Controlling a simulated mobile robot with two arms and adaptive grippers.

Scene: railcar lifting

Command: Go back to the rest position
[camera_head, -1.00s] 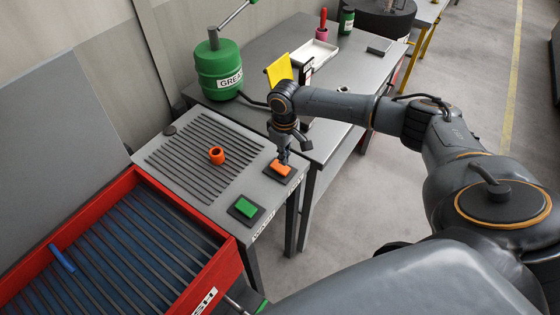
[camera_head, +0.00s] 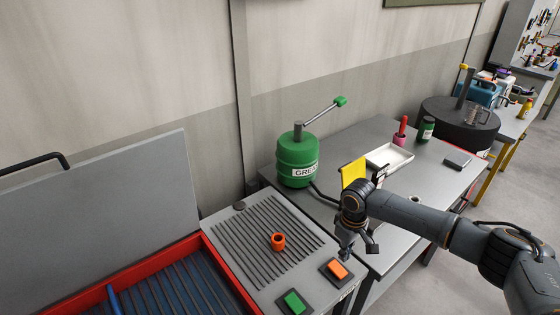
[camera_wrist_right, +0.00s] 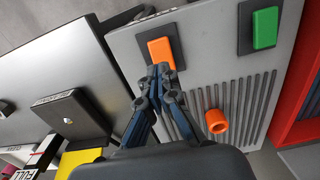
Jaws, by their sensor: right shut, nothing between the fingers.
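My right gripper (camera_head: 346,252) is shut and empty, just above the orange button (camera_head: 337,270) at the front right of the grey ribbed panel (camera_head: 222,222). In the right wrist view its closed fingertips (camera_wrist_right: 158,72) overlap the near edge of the orange button (camera_wrist_right: 161,52); I cannot tell whether they touch. The green button (camera_head: 294,302) is to the left of the orange one, clear of the gripper. My right arm reaches in from the right in the head view. My left gripper is not in view.
An orange ring-shaped part (camera_head: 278,242) stands on the ribs. A red-rimmed bin (camera_head: 215,250) with an open grey lid (camera_head: 100,205) is at left. A green grease drum (camera_head: 297,165), yellow piece (camera_head: 353,172) and white tray (camera_head: 390,157) stand on the table behind.

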